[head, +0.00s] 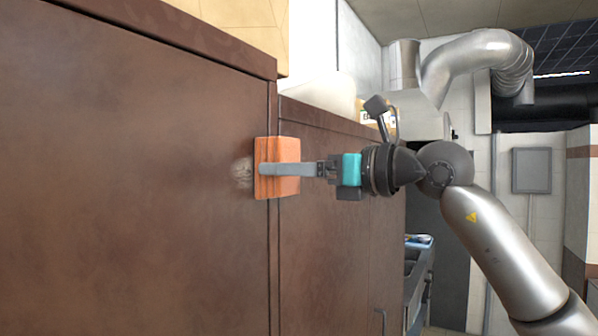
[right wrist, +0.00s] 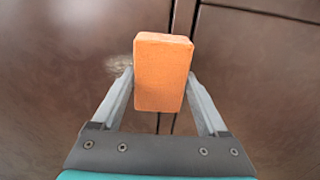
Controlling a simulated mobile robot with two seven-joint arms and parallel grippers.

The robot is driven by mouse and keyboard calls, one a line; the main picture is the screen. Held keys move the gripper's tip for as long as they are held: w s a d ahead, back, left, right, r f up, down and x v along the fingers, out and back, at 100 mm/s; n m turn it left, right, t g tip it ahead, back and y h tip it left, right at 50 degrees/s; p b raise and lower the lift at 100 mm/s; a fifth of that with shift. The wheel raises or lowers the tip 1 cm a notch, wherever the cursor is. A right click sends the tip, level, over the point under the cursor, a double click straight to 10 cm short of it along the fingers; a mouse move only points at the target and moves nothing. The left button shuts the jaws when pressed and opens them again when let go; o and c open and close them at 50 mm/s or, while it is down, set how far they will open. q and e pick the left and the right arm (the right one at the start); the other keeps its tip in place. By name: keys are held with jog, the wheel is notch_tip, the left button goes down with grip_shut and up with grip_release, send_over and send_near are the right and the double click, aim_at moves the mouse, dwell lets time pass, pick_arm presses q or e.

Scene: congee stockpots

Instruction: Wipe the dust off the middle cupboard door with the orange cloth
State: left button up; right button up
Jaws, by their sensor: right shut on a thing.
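The orange cloth (head: 285,153) is a folded block held in my right gripper (head: 268,169). In the right wrist view the fingers close on both sides of the cloth (right wrist: 162,75). The cloth is at the brown cupboard front, over the vertical gap between two doors; it looks to be against the surface, though exact contact is hard to tell. A pale dust patch (head: 243,173) shows on the large brown door (head: 130,170), just left of the cloth. The dust also shows in the right wrist view (right wrist: 120,67), partly hidden by the cloth. My left gripper is out of view.
Another brown door (head: 325,220) continues to the right of the gap. Pale items stand on the cupboard top (head: 320,92). A sink counter (head: 415,275) and a silver duct (head: 480,60) are farther back right. The front of the large door is clear.

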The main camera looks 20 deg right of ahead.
jog(key=shift+s+a+b, duration=0.3)
jog(key=shift+s+a, duration=0.5)
jog(key=shift+a, duration=0.25)
jog(key=shift+s+a+b, duration=0.25)
jog(key=shift+s+a, duration=0.55)
jog(key=shift+a, duration=0.2)
jog(key=shift+s+a+b, duration=0.3)
jog(key=shift+s+a, duration=0.5)
jog(key=shift+a, duration=0.25)
jog(key=shift+s+d+f+b, duration=0.15)
jog(key=shift+s+d+b, duration=0.2)
jog(key=shift+s+b, duration=0.1)
jog(key=shift+b+v, duration=0.95)
jog(key=shift+v, duration=1.45)
jog(key=shift+d, duration=0.1)
jog(key=b+v, duration=0.1)
jog(key=v, duration=0.2)
